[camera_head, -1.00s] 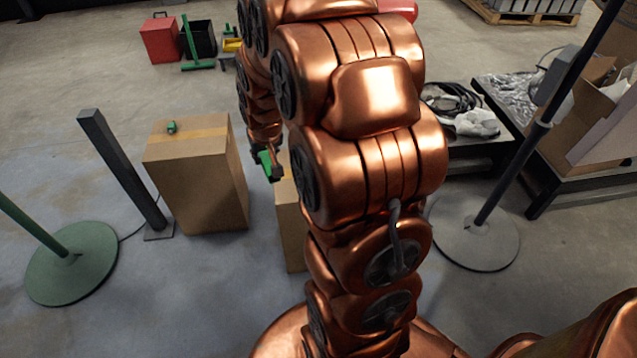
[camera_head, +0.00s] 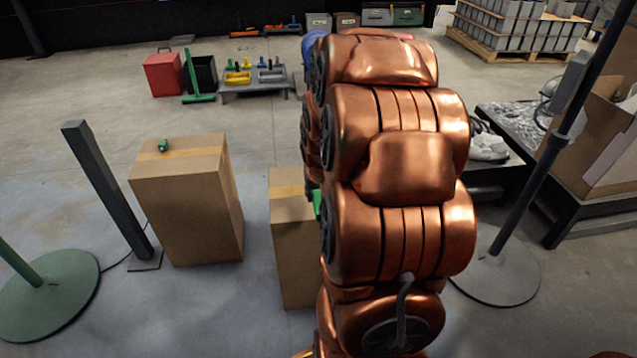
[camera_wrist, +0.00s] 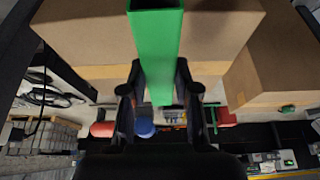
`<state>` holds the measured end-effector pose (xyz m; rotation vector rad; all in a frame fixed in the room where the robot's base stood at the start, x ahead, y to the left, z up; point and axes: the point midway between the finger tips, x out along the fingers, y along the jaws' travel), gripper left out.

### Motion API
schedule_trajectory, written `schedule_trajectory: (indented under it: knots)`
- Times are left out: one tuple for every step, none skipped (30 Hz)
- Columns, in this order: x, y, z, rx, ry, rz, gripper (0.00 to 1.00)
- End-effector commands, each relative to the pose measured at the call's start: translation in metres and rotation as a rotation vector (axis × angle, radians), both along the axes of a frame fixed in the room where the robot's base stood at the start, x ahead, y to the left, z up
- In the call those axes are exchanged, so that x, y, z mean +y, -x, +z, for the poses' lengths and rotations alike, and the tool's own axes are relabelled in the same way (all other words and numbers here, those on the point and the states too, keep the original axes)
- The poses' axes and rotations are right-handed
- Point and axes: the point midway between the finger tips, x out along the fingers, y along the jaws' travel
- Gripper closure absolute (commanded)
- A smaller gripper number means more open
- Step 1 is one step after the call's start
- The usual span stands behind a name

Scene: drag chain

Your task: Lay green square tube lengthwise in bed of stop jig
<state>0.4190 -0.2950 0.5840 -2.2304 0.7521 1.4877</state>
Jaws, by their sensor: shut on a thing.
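The green square tube (camera_wrist: 158,50) is held between the two dark fingers of my gripper (camera_wrist: 160,88) in the wrist view. Its open square end points to the top of that view, in front of a cardboard box. In the head view only a small green part of the tube (camera_head: 317,203) shows beside my copper arm. My arm hides most of the gripper there. The tube is by the nearer cardboard box (camera_head: 297,245); I cannot tell whether it touches. I cannot make out the stop jig for certain in either view.
A taller cardboard box (camera_head: 190,205) with a small green object (camera_head: 163,145) on top stands left. A dark post (camera_head: 108,190) stands beside it. A low grey table (camera_head: 255,92) with several small items is behind. A post stand (camera_head: 497,270) is right. Open floor lies between.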

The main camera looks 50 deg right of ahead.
Motion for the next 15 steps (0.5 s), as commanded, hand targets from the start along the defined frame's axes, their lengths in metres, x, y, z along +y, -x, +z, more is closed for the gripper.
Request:
schedule_trajectory:
  knots:
    - [-0.007, -0.007, -0.004, 0.000, 0.000, -0.001, 1.00]
    - [-0.011, -0.011, -0.004, -0.001, 0.000, 0.000, 1.00]
    - [-0.016, -0.016, -0.004, -0.003, 0.001, 0.000, 1.00]
    - [-0.019, -0.019, -0.004, -0.002, 0.001, 0.000, 1.00]
    - [-0.023, -0.022, -0.005, 0.000, 0.000, 0.000, 1.00]
    - [-0.027, -0.027, -0.006, 0.001, -0.002, 0.001, 1.00]
    - [-0.030, -0.031, -0.007, 0.000, -0.001, 0.001, 1.00]
    - [-0.034, -0.035, -0.007, -0.001, 0.000, 0.001, 1.00]
    - [-0.039, -0.039, -0.007, -0.002, 0.001, 0.001, 1.00]
    - [-0.042, -0.042, -0.008, -0.001, 0.000, 0.001, 1.00]
    - [-0.045, -0.046, -0.008, -0.001, 0.000, 0.001, 1.00]
    - [-0.050, -0.050, -0.009, -0.001, 0.000, 0.001, 1.00]
    - [-0.053, -0.053, -0.009, -0.001, 0.000, 0.001, 1.00]
    - [-0.056, -0.057, -0.009, -0.001, 0.000, 0.001, 1.00]
    - [-0.061, -0.061, -0.011, 0.001, 0.000, 0.001, 1.00]
